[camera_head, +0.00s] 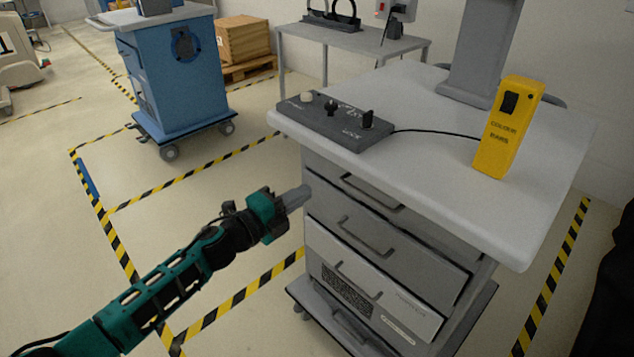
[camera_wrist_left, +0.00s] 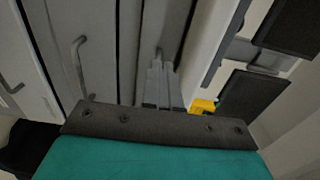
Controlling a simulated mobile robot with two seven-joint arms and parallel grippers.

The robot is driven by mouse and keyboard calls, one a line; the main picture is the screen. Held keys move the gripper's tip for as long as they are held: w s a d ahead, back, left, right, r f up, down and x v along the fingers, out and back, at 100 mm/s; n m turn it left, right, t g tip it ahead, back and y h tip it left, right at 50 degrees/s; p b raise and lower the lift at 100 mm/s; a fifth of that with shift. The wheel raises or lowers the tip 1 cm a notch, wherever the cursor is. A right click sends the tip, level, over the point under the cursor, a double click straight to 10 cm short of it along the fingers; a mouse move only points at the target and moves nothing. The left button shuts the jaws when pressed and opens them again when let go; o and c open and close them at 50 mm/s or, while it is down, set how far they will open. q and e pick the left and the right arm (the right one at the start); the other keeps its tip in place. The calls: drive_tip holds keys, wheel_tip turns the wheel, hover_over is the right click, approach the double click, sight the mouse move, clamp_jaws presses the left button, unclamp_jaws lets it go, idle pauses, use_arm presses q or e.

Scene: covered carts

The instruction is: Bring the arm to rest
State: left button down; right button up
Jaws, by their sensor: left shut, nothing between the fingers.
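My left arm, teal and black, comes in from the lower left in the head view. Its gripper (camera_head: 297,196) is shut and empty, in front of the left edge of the grey drawer cart (camera_head: 395,235), below the white top. Whether it touches the cart cannot be told. In the left wrist view the shut grey fingers (camera_wrist_left: 161,82) point toward the drawer fronts (camera_wrist_left: 75,50). My right gripper is not in view.
On the cart top (camera_head: 420,155) stand a grey control box (camera_head: 335,122) with knobs and a yellow box (camera_head: 508,125), with a black cable between. A blue cart (camera_head: 180,75) stands at the back left. The floor on the left is free.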

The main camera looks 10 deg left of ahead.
use_arm(q)
drive_tip(key=s+a+f+n+g+y+p, duration=0.1)
drive_tip(key=s+a+f+n+y, duration=0.2)
drive_tip(key=s+f+n, duration=0.3)
drive_tip(key=s+a+f+n+g+y+p, duration=0.2)
drive_tip(key=s+f+n+y, duration=0.4)
drive_tip(key=s+n, duration=1.1)
drive_tip(key=s+a, duration=0.1)
drive_tip(key=s, duration=0.2)
drive_tip(key=shift+s+a+p, duration=0.15)
drive_tip(key=shift+s+p, duration=0.15)
